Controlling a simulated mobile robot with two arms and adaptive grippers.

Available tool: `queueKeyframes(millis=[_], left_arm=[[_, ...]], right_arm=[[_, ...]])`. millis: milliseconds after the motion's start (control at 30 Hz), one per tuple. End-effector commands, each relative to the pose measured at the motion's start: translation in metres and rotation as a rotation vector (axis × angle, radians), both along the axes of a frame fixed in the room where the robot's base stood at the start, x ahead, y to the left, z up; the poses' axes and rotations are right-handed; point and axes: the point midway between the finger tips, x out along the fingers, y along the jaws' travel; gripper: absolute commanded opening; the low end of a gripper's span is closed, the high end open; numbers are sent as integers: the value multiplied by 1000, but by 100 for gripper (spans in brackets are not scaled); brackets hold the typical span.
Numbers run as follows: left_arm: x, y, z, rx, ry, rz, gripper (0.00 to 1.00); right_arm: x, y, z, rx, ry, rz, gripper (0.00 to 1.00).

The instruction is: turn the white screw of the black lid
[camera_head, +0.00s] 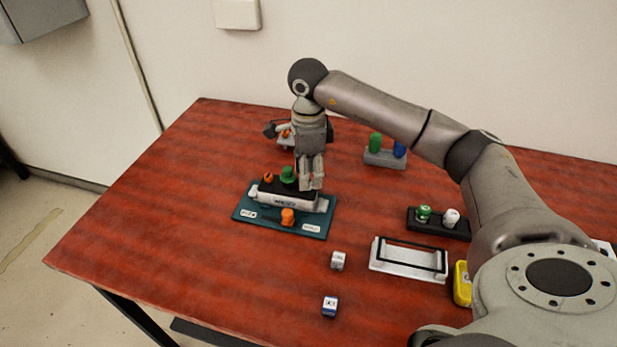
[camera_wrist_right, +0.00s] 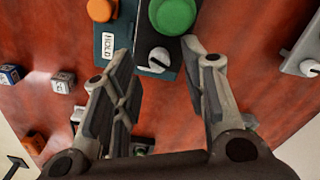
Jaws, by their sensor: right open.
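The black lid (camera_head: 268,187) lies on the grey device in the middle of a teal plate (camera_head: 245,214); it also shows in the right wrist view (camera_wrist_right: 146,42). It carries a green knob (camera_head: 288,175) and a small orange knob. The white screw (camera_wrist_right: 157,61) is at the lid's end near the green knob in the wrist view; in the head view my gripper hides it. My right gripper (camera_head: 311,185) points down above that end, open and empty. Its fingers (camera_wrist_right: 157,52) stand to either side of the screw in the wrist view; contact cannot be told. My left gripper is not in view.
An orange knob (camera_head: 288,217) stands on the plate's front. Two small cubes (camera_head: 338,260) (camera_head: 330,306) lie in front. A black block (camera_head: 455,232), a white frame (camera_head: 385,265) and a yellow item (camera_head: 462,285) are at right. The table's left side is clear.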

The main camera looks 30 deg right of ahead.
Motion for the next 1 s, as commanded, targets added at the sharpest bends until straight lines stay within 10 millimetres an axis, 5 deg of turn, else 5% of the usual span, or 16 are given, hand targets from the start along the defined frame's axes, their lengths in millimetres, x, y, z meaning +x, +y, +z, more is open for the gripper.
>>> queueKeyframes(millis=[400, 1000], left_arm=[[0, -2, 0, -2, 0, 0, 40], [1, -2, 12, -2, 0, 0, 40]], right_arm=[[1, 0, 83, 1, -4, -1, 40], [3, 6, 99, 0, 2, -50, 40]])
